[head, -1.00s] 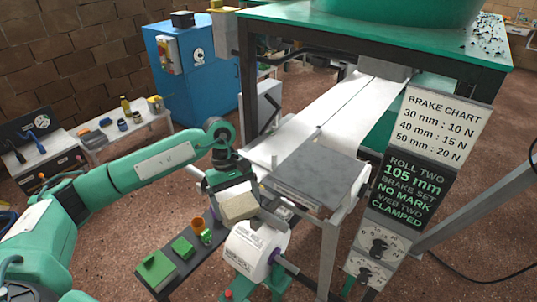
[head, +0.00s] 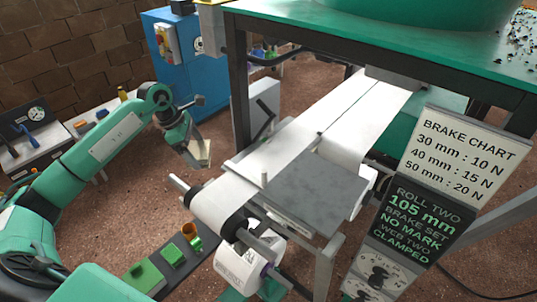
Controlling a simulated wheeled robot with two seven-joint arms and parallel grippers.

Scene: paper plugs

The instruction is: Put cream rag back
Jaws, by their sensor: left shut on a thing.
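My left gripper (head: 198,158) is shut on the cream rag (head: 203,153), a small pale block-like thing at its fingertips. It holds the rag in the air, left of the machine's white paper web (head: 225,197) and apart from it. The fingers are partly hidden by the wrist and the rag. My right gripper is not in view.
A grey plate (head: 317,192) lies over the web, with a white paper roll (head: 240,268) below. A dark bench (head: 157,258) with green blocks stands at the lower left. Signboards (head: 440,165) stand at right. A blue cabinet (head: 172,50) and side tables are behind.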

